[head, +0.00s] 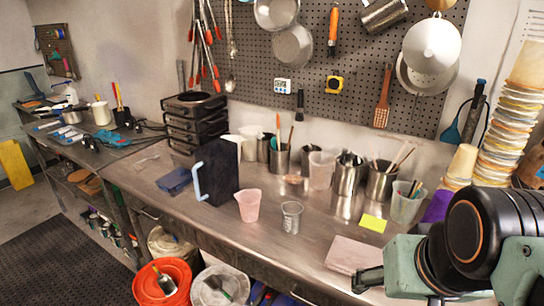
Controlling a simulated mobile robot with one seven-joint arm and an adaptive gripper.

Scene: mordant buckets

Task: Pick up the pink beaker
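The pink beaker (248,207) stands upright near the front edge of the steel bench (320,234). It looks translucent, with its open rim upward. A dark upright block or binder (220,172) stands just behind it to the left. My gripper (366,280) shows only partly at the lower right, low by the bench's front edge and well to the right of the beaker. Only a dark finger part shows clearly, so its opening cannot be told. Nothing is seen held in it.
Several metal canisters holding tools (346,185) stand behind the beaker and to the right. A pinkish folded cloth (350,254) and a yellow note (373,223) lie to the right. An orange bucket (176,270) stands below the front edge. Bare bench lies around the small cup.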

